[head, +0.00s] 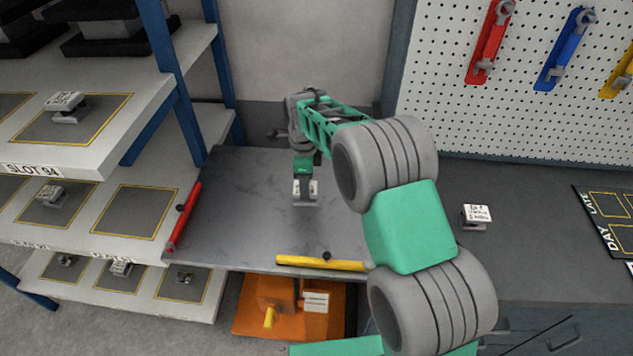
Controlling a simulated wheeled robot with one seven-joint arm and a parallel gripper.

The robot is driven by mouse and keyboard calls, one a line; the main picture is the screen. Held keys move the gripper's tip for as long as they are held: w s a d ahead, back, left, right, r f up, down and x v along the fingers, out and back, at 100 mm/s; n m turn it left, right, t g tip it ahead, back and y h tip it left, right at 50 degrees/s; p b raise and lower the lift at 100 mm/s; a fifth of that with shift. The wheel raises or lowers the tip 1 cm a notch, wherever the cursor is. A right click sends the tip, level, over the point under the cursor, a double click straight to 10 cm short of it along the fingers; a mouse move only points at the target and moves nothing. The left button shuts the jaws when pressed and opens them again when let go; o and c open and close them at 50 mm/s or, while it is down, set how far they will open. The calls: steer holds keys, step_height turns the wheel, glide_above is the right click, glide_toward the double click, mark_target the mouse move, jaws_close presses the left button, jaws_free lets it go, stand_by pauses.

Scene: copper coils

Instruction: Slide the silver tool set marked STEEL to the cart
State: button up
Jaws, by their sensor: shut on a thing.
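My gripper (306,190) points down over a grey metal top (240,190), its fingers at a small grey piece (305,204) low between them. The piece is too small to identify, and no STEEL mark can be read on it. The grey top has a red bar (185,217) along its left edge and a yellow bar (320,263) along its front edge. It may be the cart, but no label shows that. No tool set marked STEEL can be made out. My arm covers the right part of the top.
Shelves at left hold several small grey items with white labels, one on the upper shelf (66,103). A labelled grey item (476,216) stands on the dark bench (530,260) at right. Red (490,42) and blue (564,48) wrench holders hang on the pegboard. An orange unit (250,318) sits below.

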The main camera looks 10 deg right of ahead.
steer(key=shift+s+a, duration=0.15)
steer(key=shift+a, duration=3.8)
steer(key=o, duration=1.5)
steer(key=shift+c, duration=0.2)
step_height(320, 180, up, 5)
steer(key=p, duration=0.3)
